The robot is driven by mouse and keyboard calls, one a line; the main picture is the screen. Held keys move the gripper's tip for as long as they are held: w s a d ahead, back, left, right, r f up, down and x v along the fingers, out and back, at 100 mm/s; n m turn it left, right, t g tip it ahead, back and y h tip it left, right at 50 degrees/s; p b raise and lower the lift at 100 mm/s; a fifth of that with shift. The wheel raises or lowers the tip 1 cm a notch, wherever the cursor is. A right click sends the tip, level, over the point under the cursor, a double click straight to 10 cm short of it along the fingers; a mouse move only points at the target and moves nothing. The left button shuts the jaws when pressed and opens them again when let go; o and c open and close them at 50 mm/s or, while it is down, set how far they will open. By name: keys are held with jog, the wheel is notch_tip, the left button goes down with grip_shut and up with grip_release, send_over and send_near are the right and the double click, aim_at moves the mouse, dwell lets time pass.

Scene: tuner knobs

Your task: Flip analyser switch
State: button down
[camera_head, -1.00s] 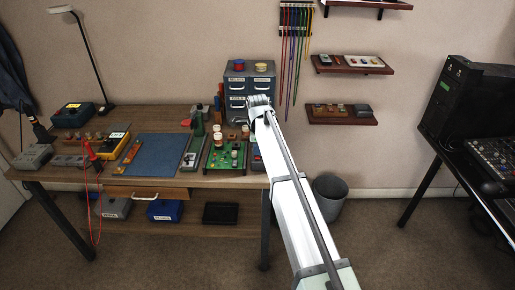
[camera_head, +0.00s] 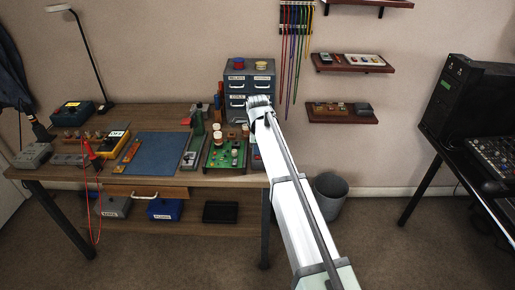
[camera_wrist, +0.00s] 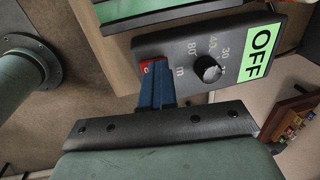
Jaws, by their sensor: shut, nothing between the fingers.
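In the wrist view a dark grey analyser box (camera_wrist: 186,46) has a black round knob (camera_wrist: 207,69), printed band marks such as 80, 40 and 30 m, and a bright green OFF label (camera_wrist: 263,50). My gripper (camera_wrist: 153,72) is shut and empty, its blue fingers pointing at the box's left end in the picture. A small red part (camera_wrist: 147,66), perhaps the switch, shows right at the fingertips. The fingers cover part of it, so I cannot tell whether they touch it or which way it is set. In the head view my arm hides the fingers and most of this area.
In the head view a green circuit board (camera_head: 228,155) lies left of my arm, with a blue mat (camera_head: 158,158) further left. A grey drawer cabinet (camera_head: 249,85) stands behind. A bin (camera_head: 330,197) stands right of the bench.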

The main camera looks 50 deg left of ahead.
aim_at(258, 157)
notch_tip(258, 157, up, 14)
jog(key=s+d, duration=0.1)
jog(key=shift+s, duration=0.15)
dwell(0.3)
dwell(0.3)
jog(key=shift+d, duration=0.1)
jog(key=f, duration=0.4)
jog(key=w+a+f, duration=0.1)
jog(key=f, duration=0.8)
jog(key=shift+w+a+f, duration=0.15)
jog(key=shift+w+f, duration=0.1)
jog(key=shift+f, duration=0.2)
